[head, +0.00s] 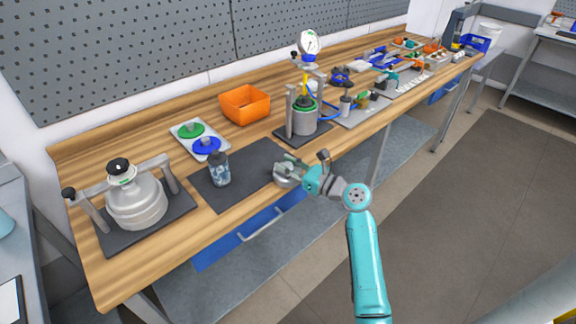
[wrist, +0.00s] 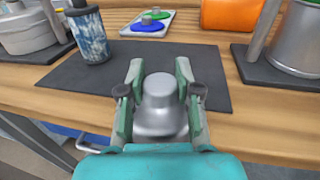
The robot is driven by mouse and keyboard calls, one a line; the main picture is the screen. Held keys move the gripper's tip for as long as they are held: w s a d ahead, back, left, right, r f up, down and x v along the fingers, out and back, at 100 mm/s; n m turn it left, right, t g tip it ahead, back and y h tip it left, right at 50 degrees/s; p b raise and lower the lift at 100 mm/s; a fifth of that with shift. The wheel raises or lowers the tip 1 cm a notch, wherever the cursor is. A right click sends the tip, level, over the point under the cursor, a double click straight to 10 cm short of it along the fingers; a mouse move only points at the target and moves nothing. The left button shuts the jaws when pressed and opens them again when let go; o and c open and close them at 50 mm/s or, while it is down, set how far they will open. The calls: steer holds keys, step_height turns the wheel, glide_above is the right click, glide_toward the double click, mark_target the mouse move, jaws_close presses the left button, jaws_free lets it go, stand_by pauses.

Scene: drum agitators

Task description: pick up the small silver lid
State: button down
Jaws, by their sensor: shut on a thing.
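The small silver lid (wrist: 160,112) is a round metal piece with a raised knob, seen between the fingers in the wrist view. In the head view the lid (head: 284,178) shows at the front right part of the dark mat, partly hidden by my gripper. My gripper (wrist: 160,88) is shut on the lid, with one green finger on each side of its knob. In the head view my gripper (head: 293,167) reaches in from the right over the bench's front edge. I cannot tell whether the lid touches the mat.
A blue-and-white patterned cup (head: 219,170) stands on the dark mat (head: 245,168). A large silver vessel (head: 135,203) is at left and a gauge-topped vessel (head: 304,115) at right. A tray (head: 187,129) with green and blue lids and an orange bin (head: 244,105) lie behind.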

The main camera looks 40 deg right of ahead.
steer(key=c, duration=0.7)
jaws_free()
steer(key=v, duration=1.2)
